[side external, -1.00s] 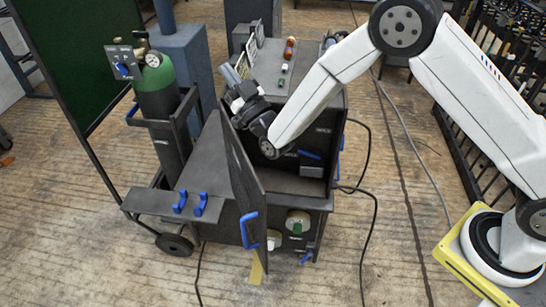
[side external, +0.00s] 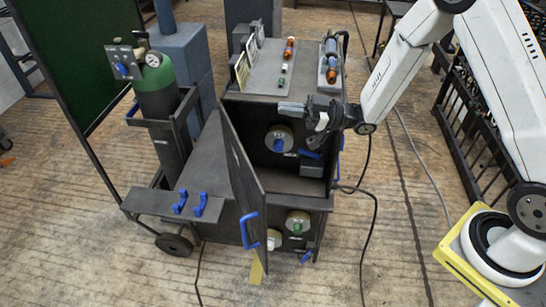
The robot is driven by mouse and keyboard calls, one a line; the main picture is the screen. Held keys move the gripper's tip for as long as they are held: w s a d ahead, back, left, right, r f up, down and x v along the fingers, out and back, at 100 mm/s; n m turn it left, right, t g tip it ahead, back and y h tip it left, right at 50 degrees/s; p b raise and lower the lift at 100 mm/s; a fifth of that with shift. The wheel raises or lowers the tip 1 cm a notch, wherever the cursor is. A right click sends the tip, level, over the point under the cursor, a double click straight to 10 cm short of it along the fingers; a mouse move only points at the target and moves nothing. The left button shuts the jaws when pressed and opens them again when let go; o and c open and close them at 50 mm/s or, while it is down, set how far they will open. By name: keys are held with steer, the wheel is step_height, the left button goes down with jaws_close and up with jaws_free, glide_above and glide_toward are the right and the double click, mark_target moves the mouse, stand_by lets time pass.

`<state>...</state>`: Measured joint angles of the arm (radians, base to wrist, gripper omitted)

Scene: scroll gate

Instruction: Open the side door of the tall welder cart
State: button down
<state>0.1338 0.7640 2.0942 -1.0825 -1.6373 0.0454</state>
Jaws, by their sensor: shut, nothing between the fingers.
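The tall welder cart (side external: 262,100) stands in the middle of the side external view. Its side door (side external: 238,165) stands swung out toward the camera, with a blue handle (side external: 249,230) near its lower free edge. The opening behind it shows a dark interior (side external: 300,183) with a round spool-like part (side external: 279,139). My gripper (side external: 283,108) is shut and empty. In the picture it lies across the upper part of the opening, pointing left and apart from the door handle. Its exact depth from the cart I cannot tell.
A green gas cylinder (side external: 157,92) stands in a rack at the left. A low shelf with blue handles (side external: 190,204) juts left of the door. A green welding screen (side external: 80,50) is behind.

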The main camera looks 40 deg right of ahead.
steer(key=s+d+f+n+g, duration=0.1)
steer(key=s+d+f+g, duration=0.15)
steer(key=s, duration=0.35)
steer(key=s+d+f+g, duration=0.1)
steer(key=s+g, duration=0.3)
steer(key=s, duration=0.1)
step_height(320, 180, down, 29)
steer(key=shift+d+r+y, duration=0.2)
steer(key=shift+y, duration=0.1)
steer(key=shift+a, duration=0.15)
steer(key=x, duration=1.3)
steer(key=shift+a, duration=0.35)
steer(key=shift+a, duration=0.1)
steer(key=w+a+m+t+h, duration=0.1)
steer(key=w+a+t, duration=0.3)
steer(key=a, duration=0.8)
steer(key=shift+w+a+m+h, duration=0.2)
steer(key=shift+w+m+h, duration=0.2)
steer(key=shift+m, duration=0.4)
